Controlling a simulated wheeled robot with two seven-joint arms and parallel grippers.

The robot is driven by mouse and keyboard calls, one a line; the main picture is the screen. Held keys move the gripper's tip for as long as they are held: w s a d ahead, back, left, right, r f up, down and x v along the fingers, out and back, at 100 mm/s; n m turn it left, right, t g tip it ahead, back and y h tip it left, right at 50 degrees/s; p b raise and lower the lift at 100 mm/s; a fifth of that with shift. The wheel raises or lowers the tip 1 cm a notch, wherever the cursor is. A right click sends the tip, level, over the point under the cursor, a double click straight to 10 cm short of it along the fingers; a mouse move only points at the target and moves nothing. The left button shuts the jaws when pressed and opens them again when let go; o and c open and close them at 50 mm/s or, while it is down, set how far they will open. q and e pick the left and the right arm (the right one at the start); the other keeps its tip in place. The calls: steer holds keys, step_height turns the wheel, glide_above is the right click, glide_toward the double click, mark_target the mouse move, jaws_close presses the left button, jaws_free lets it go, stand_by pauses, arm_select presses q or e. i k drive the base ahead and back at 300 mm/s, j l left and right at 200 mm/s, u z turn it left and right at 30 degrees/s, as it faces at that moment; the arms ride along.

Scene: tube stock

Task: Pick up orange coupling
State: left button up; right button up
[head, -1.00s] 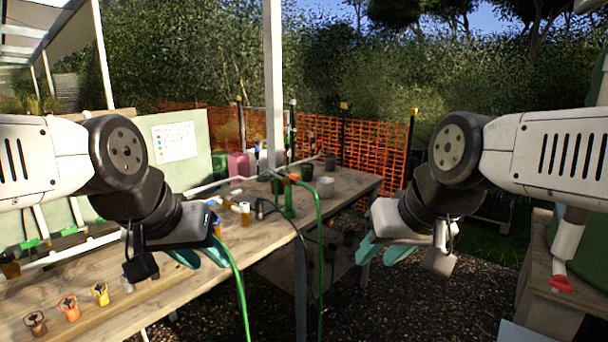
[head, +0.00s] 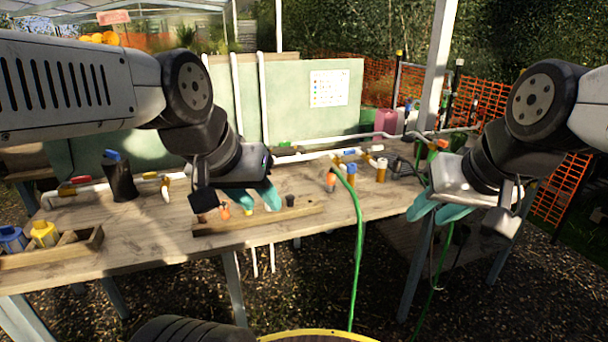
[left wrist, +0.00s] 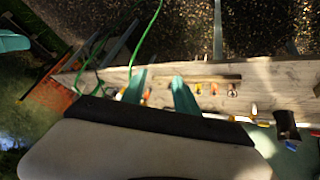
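The small orange coupling (head: 224,212) stands at a low wooden rack (head: 295,214) on the long bench, between a brown coupling and a yellow one (head: 248,211). In the left wrist view the orange coupling (left wrist: 215,89) is right of the fingers, in the same row. My left gripper (head: 253,198) is open and empty, its fingers overlapping the back of the rack area in the head view; its fingers show apart in the left wrist view (left wrist: 158,90). My right gripper (head: 436,211) is open and empty by the bench's right front edge.
A green hose (head: 358,250) hangs over the bench front. White pipes run along the back. A black container (head: 119,180) stands at the left, near a wooden tray (head: 70,252) with blue and yellow fittings. An orange-topped fitting (head: 331,181) stands right of the rack.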

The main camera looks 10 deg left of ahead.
mark_target(331, 180)
steer(key=i+l+u, duration=0.1)
steer(key=i+l, duration=0.3)
steer(key=i+l+u, duration=0.15)
steer(key=i+l, duration=0.2)
steer(key=i+l+u, duration=0.1)
steer(key=i+l, duration=0.25)
steer(key=l, duration=0.25)
